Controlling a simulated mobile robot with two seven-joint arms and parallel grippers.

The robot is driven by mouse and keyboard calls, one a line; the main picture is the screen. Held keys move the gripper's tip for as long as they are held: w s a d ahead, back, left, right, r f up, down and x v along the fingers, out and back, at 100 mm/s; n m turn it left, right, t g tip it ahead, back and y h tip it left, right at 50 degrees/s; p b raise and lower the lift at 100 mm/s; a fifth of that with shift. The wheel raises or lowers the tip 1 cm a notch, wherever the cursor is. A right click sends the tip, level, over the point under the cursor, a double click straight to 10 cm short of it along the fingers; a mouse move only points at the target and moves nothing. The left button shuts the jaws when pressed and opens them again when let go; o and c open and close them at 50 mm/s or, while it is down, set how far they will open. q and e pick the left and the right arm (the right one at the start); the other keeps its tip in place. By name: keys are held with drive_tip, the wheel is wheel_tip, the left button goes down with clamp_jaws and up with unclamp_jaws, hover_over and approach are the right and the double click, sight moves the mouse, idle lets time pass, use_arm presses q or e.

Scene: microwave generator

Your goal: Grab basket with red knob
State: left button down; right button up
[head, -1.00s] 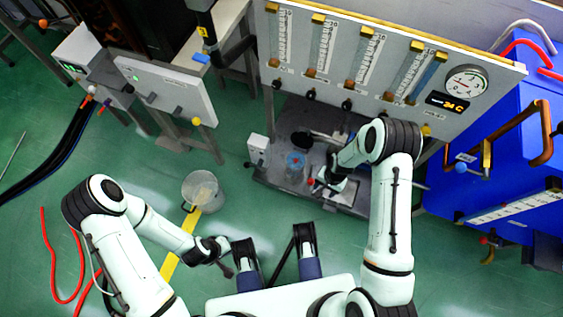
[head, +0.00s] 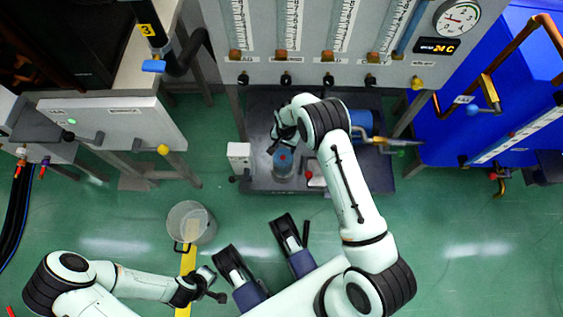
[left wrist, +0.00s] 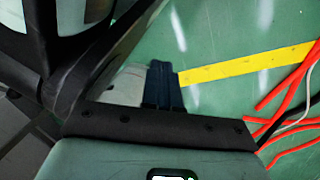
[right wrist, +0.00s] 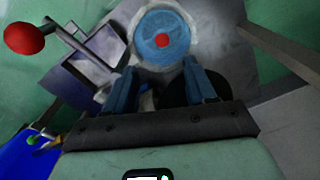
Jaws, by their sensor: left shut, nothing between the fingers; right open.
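The basket (head: 283,163) is a round, glassy container with a blue top and a red knob (head: 284,157). It stands on the dark grey platform under the gauge panel. In the right wrist view its blue top (right wrist: 150,24) and the red knob (right wrist: 162,40) show just beyond my fingertips. My right gripper (right wrist: 160,72) is open, with one finger to each side of the view's middle and nothing seen held. In the head view my right gripper (head: 275,143) is close above the basket's back left. My left gripper (left wrist: 163,78) is shut and empty over the floor, far from the basket.
A red-knobbed lever (right wrist: 24,38) stands beside the basket. A clear bucket (head: 191,224) is on the floor at left. The gauge panel (head: 310,65) overhangs the platform (head: 350,185). A blue cabinet (head: 450,130) stands at right. Red cables (left wrist: 285,100) lie on the floor.

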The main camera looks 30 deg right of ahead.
sight(283, 156)
wheel_tip(283, 156, down, 2)
drive_tip(key=shift+f, duration=0.25)
drive_tip(key=f+b, duration=0.1)
drive_tip(key=f, duration=0.2)
drive_tip(key=a+f+b, duration=0.1)
drive_tip(key=f, duration=0.1)
drive_tip(key=shift+f+b, duration=0.1)
drive_tip(key=shift+b, duration=0.25)
use_arm(q)
drive_tip(key=s+f+g, duration=0.2)
drive_tip(key=s+f, duration=0.1)
drive_tip(key=s, duration=0.2)
drive_tip(key=shift+s+a, duration=0.3)
drive_tip(key=shift+a, duration=0.05)
use_arm(e)
clamp_jaws()
